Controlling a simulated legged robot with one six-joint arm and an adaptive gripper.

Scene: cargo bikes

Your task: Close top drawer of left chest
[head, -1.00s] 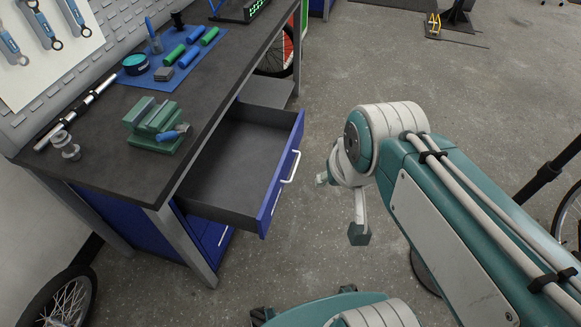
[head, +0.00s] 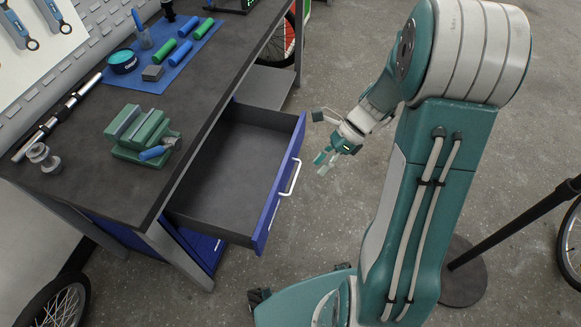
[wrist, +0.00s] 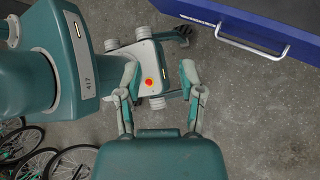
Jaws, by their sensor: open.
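The top drawer (head: 262,205) of the chest under the workbench is pulled well out, with a blue front and a grey, empty-looking inside. Its white bar handle (head: 290,178) is on the front face. My gripper (head: 323,162) is in the air to the right of the drawer front, apart from the handle. In the wrist view my gripper (wrist: 160,92) has its two fingers spread with nothing between them. The blue drawer front shows there at the upper right, with its handle (wrist: 250,42) ahead and right of the fingers.
The workbench top (head: 75,205) holds a green vise (head: 140,135), a blue mat (head: 165,62) with several small items, and a metal rod. A black stand (head: 465,275) and a wheel are at the right. Open floor lies right of the drawer.

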